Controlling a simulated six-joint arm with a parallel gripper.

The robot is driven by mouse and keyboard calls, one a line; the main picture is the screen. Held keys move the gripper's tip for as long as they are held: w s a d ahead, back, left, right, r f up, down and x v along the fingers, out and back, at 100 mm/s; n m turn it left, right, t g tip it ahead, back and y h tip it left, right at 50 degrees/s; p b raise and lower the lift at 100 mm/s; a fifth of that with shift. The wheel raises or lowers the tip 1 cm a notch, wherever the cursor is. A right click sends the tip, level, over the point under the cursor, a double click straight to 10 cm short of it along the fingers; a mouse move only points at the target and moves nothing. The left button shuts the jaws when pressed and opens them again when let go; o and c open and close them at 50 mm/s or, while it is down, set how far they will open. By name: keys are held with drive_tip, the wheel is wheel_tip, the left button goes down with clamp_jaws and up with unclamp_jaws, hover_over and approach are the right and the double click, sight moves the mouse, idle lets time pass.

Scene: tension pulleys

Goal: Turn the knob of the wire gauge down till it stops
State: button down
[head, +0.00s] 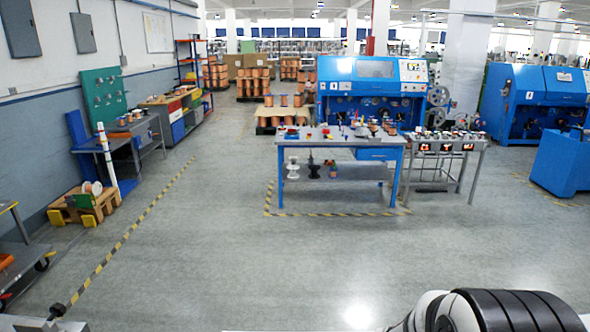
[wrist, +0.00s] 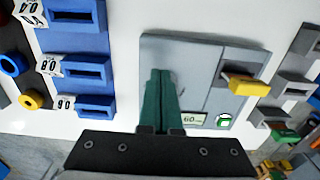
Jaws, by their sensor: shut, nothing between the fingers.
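In the wrist view, a grey plate (wrist: 205,48) stands on a white surface. A yellow block-shaped knob (wrist: 249,87) sticks out from the plate's right part, beside a dark slot; this looks like the wire gauge, though no name is readable. My gripper (wrist: 161,74) has green fingers, shut together and empty. They are over the left part of the plate, left of the knob and apart from it. I cannot tell whether the fingertips touch the plate. A small label (wrist: 193,118) shows beside the fingers, partly hidden. I cannot pick out the gauge in the head view.
Blue slotted blocks (wrist: 80,72) with number tags stand left of the plate in the wrist view. Grey slotted blocks (wrist: 297,85) stand close on its right. In the head view, a blue workbench (head: 340,143) and machines stand beyond open floor (head: 230,245).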

drive_tip(key=shift+w+a, duration=0.1)
drive_tip(key=shift+w, duration=0.15)
drive_tip(key=shift+s+a, duration=0.1)
drive_tip(key=shift+a, duration=0.3)
drive_tip(key=shift+a, duration=0.6)
drive_tip(key=shift+w, duration=0.2)
idle(0.3)
drive_tip(key=shift+a, duration=0.1)
drive_tip(key=shift+s, duration=0.25)
drive_tip(key=shift+s+a+r, duration=0.1)
drive_tip(key=shift+r, duration=0.1)
wheel_tip(320, 180, up, 6)
drive_tip(key=shift+s+f, duration=0.15)
